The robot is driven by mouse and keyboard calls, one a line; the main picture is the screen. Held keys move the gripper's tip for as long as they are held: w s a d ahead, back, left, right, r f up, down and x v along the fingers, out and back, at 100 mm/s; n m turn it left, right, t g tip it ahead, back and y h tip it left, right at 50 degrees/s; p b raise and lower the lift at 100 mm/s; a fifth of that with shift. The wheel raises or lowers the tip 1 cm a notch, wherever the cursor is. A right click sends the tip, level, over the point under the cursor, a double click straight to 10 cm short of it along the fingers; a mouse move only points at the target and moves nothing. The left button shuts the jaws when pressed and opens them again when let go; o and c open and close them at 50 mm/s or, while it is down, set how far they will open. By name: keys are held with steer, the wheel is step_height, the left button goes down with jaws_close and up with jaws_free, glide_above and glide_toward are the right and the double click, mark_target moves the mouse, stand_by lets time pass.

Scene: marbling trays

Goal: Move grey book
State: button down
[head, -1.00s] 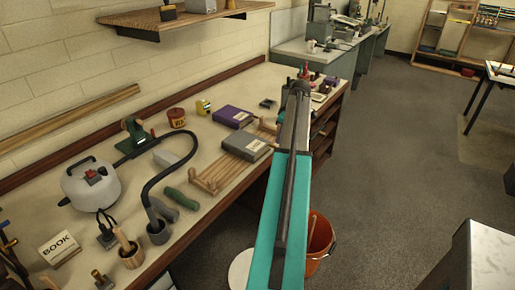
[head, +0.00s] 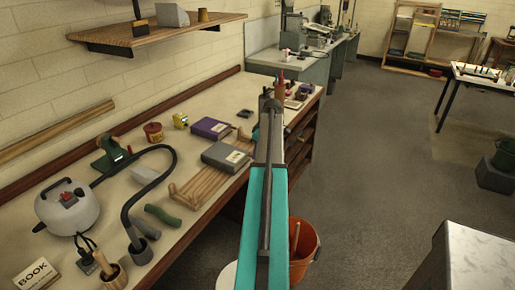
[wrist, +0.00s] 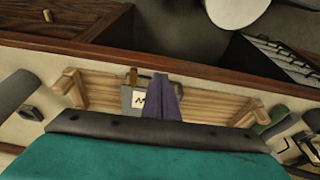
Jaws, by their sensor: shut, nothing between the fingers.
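The grey book (head: 225,156) has a pale label and lies flat at the wooden slatted rack (head: 200,180) on the workbench. Whether it rests on the slats or just beside them is hard to tell. The purple book (head: 211,128) lies just behind it.
A round-bodied pot (head: 68,206) with a hose stands left on the bench. A cream book (head: 38,272) is at the near left. An orange bucket (head: 304,254) stands on the floor. Open floor lies to the right.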

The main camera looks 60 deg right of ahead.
steer(key=w+f+p, duration=0.1)
steer(key=w+f, duration=0.1)
steer(key=w+f+p, duration=0.2)
steer(key=f, duration=0.1)
steer(key=shift+w+f, duration=0.3)
steer(key=shift+w, duration=0.05)
steer(key=shift+w+f, duration=0.1)
steer(key=shift+w, duration=0.4)
